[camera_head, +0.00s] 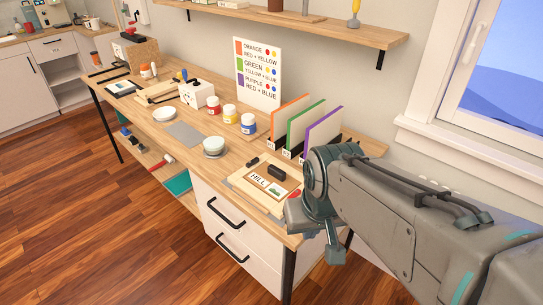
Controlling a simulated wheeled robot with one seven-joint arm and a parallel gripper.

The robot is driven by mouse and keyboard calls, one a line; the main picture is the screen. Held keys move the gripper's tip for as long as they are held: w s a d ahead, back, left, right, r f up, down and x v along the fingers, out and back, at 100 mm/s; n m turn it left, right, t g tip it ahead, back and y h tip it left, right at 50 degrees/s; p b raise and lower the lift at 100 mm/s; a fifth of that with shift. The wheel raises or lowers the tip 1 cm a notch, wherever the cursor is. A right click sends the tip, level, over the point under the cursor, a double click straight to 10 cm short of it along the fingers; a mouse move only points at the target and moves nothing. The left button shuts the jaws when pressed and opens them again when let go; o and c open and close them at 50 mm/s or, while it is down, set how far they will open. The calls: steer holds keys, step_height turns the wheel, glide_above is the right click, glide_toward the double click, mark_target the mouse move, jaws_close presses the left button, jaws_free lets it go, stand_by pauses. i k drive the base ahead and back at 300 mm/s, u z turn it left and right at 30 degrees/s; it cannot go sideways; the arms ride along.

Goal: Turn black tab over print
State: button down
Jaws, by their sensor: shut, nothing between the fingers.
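A light wooden board or frame (240,184) lies on the near right end of the desk. A print (268,189) with the word "HILL" and a small green picture lies on it. A small black piece (252,162) sits at the board's back left edge. A larger black block (276,174) lies at the print's back edge. I cannot tell which of these is the tab. My gripper (334,254) points down at the desk's front right corner, right of and in front of the board. It is shut and empty, apart from the print and both black pieces.
A red piece (294,193) lies beside my wrist. Orange, green and purple panels (306,124) stand behind the board. My arm hides the desk's right end.

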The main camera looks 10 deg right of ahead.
mark_target(256, 160)
steer(key=u, duration=0.05)
steer(key=k, duration=1.3)
steer(key=u, duration=0.75)
steer(key=i, duration=1.35)
steer(key=z, duration=0.75)
steer(key=i, duration=0.45)
steer(key=z, duration=0.35)
